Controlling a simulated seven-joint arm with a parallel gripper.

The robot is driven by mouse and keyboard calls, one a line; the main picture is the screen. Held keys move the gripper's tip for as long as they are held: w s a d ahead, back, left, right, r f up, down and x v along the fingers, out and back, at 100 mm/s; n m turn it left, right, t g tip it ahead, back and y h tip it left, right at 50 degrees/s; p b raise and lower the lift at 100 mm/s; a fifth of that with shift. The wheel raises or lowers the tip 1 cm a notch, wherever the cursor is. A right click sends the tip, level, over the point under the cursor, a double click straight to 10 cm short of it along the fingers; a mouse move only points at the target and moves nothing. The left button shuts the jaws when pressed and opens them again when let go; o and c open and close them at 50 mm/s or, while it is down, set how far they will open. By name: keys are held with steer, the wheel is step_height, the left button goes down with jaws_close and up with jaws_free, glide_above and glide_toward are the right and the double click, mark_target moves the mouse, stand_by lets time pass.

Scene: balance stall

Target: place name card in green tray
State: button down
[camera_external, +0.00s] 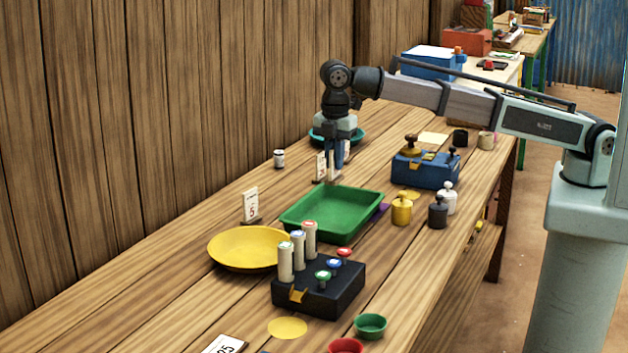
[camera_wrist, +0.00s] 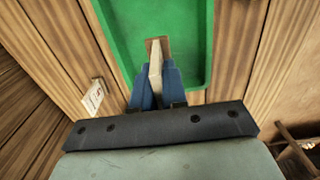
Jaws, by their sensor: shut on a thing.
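The held name card (camera_external: 321,165) is a small pale card on a brown wooden base. It is gripped between the blue fingers of my gripper (camera_external: 335,174), which is shut on it. In the wrist view the card (camera_wrist: 155,68) appears nearly edge-on, base pointing down, against the green tray (camera_wrist: 118,30). The shallow rectangular green tray (camera_external: 333,212) lies on the table and looks empty. The card appears raised above the table. Its exact height over the tray is hard to judge.
A standing card marked 5 (camera_external: 251,205) is left of the tray, beside a yellow dish (camera_external: 245,249). A black block with cylinders (camera_external: 320,289) stands in front. Yellow (camera_external: 401,210), black and white weights and a blue block (camera_external: 427,170) are to the right.

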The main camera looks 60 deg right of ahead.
steer(key=shift+f, duration=4.9)
steer(key=shift+f, duration=0.1)
steer(key=c, duration=1.2)
jaws_free()
steer(key=shift+o, duration=0.2)
step_height(320, 180, up, 12)
steer(key=shift+r, duration=0.1)
